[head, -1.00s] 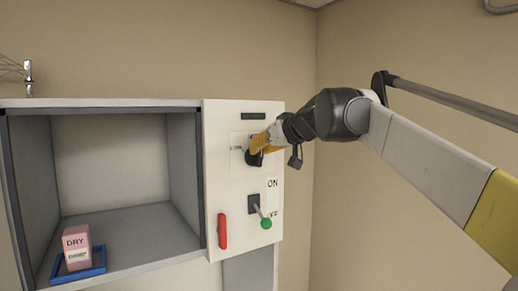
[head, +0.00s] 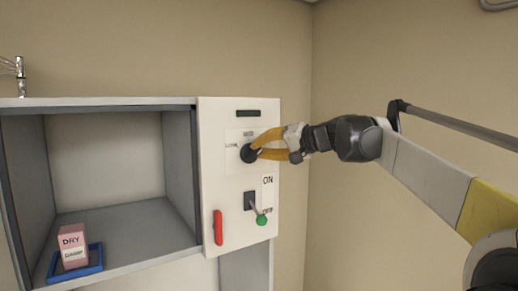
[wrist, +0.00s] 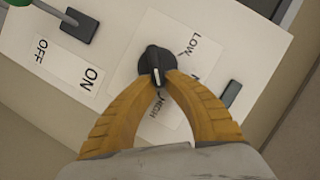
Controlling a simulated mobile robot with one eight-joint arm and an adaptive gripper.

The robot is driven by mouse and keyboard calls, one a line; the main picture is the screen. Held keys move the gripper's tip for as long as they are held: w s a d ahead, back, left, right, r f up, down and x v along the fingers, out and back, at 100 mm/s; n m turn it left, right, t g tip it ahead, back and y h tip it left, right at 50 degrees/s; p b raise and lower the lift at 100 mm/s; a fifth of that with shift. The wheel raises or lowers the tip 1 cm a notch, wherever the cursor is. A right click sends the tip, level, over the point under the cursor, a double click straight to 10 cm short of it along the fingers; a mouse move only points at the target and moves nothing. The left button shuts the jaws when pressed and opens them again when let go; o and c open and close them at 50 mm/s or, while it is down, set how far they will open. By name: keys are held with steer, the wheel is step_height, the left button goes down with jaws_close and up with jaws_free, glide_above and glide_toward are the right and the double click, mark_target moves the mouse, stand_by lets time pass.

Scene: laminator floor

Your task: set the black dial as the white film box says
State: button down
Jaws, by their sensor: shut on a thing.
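The black dial (head: 249,154) is on the upper part of a white control panel. My gripper (head: 259,150) reaches it from the right, its yellow fingers shut on the dial's sides. In the wrist view the dial (wrist: 152,58) sits between the fingertips (wrist: 156,78). Its white mark points down the picture, toward the HIGH label (wrist: 156,103). The LOW label (wrist: 179,42) is at upper right; a label between them is partly hidden by a finger. I see no white film box; a pink box (head: 72,240) reads DRY, its smaller label unclear.
The pink box stands in a blue tray (head: 97,259) inside the open grey compartment. Below the dial are a green-tipped lever (head: 261,220) beside an ON label (head: 267,181), and a red handle (head: 218,227).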

steer(key=shift+d+f+m+y, duration=0.1)
steer(key=shift+f+m+y, duration=0.1)
steer(key=shift+m+y, duration=0.35)
steer(key=shift+w+m, duration=0.1)
steer(key=shift+m, duration=0.15)
steer(key=c, duration=1.4)
jaws_free()
steer(key=v, duration=1.2)
steer(key=shift+r, duration=0.1)
